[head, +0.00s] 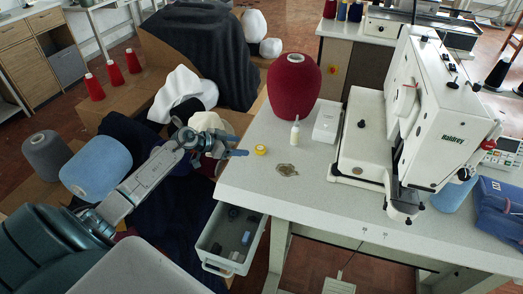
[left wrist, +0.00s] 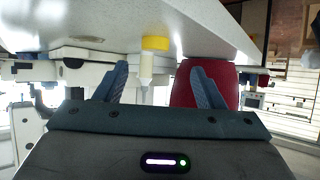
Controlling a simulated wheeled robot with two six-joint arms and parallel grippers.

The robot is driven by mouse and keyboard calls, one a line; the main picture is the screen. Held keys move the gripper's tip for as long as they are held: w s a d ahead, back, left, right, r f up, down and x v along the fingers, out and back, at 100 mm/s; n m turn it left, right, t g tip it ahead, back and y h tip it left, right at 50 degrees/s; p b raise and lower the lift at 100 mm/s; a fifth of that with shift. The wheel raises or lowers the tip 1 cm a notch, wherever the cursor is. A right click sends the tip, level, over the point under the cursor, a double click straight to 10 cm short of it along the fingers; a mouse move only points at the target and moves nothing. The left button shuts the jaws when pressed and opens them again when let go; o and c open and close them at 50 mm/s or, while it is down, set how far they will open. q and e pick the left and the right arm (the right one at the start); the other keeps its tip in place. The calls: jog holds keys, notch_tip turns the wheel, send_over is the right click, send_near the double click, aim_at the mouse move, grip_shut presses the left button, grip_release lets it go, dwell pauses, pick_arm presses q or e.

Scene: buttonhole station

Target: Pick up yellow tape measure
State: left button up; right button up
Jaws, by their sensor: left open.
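The yellow tape measure (head: 261,150) lies on the grey table near its left edge in the head view. It also shows in the left wrist view (left wrist: 155,43), above the gap between the fingers. My left gripper (head: 238,146) is open and empty, at the table's left edge, just left of the tape measure and apart from it. In the left wrist view its two blue fingers (left wrist: 160,68) are spread wide. My right gripper is not in view.
A white bottle (head: 295,133) stands behind the tape measure, with a large red thread cone (head: 294,86) farther back. A flat brownish piece (head: 287,170) lies to the right. The sewing machine (head: 425,110) stands right. An open drawer (head: 216,262) juts out below the table (head: 330,215).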

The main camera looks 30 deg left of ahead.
aim_at(259, 148)
pick_arm(q)
jog(key=shift+x, duration=1.2)
jog(key=x, duration=0.4)
jog(key=shift+s+d+p, duration=0.15)
jog(key=shift+d+p, duration=0.25)
jog(key=shift+w+d+f, duration=0.2)
jog(key=shift+w, duration=0.2)
jog(key=c, duration=1.1)
jog(key=shift+o, duration=0.2)
jog(key=shift+s, duration=0.1)
jog(key=shift+r, duration=0.1)
